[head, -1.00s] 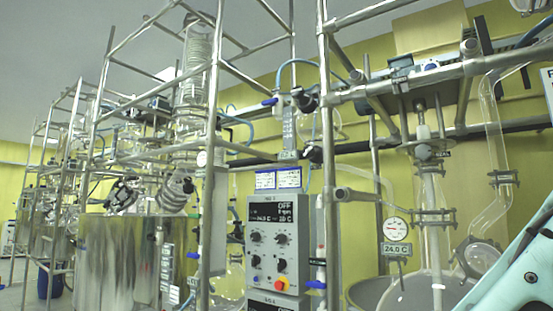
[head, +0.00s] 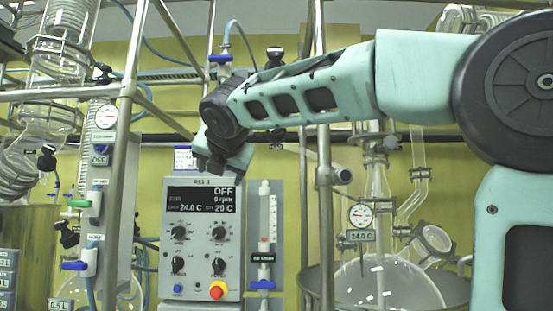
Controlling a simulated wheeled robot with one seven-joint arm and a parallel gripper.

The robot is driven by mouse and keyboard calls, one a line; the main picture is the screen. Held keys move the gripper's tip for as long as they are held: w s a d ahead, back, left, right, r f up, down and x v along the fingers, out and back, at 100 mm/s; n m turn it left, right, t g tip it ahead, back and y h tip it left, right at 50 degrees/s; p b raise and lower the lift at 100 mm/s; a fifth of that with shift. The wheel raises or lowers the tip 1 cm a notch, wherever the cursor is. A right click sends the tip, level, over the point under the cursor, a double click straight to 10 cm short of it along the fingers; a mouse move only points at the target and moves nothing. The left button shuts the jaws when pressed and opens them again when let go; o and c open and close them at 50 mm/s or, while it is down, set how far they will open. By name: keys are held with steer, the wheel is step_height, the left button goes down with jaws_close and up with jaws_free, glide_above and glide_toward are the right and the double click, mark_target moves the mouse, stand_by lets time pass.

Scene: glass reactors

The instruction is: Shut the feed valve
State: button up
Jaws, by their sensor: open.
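Several valves are in the head view, and I cannot read which one is the feed valve. A blue-handled valve (head: 75,266) and a green-handled valve (head: 80,203) sit on the panel at the left. Another blue-handled valve (head: 262,285) is below the flowmeter, its handle level. A further blue handle (head: 220,58) is at the top, near the hose. My gripper (head: 221,163) is at the end of my arm, just above the control box and in front of it in the picture. It is open and appears empty; its fingertips are small and dark. It appears apart from every valve handle.
The control box (head: 203,230) has a display, knobs and a red-yellow button. The flowmeter (head: 266,225) is beside it. Steel frame posts (head: 118,170) stand either side.

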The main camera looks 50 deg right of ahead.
steer(key=s+d+r+n+h, duration=0.25)
steer(key=s+d+r, duration=0.2)
steer(key=r, duration=0.35)
steer(key=s+d+r+n+h, duration=0.1)
steer(key=s+d+r+h, duration=0.3)
steer(key=r, duration=0.4)
steer(key=p+x, duration=0.5)
steer(key=x, duration=1.4)
steer(key=shift+w+a, duration=0.1)
steer(key=shift+a, duration=0.05)
steer(key=c, duration=1)
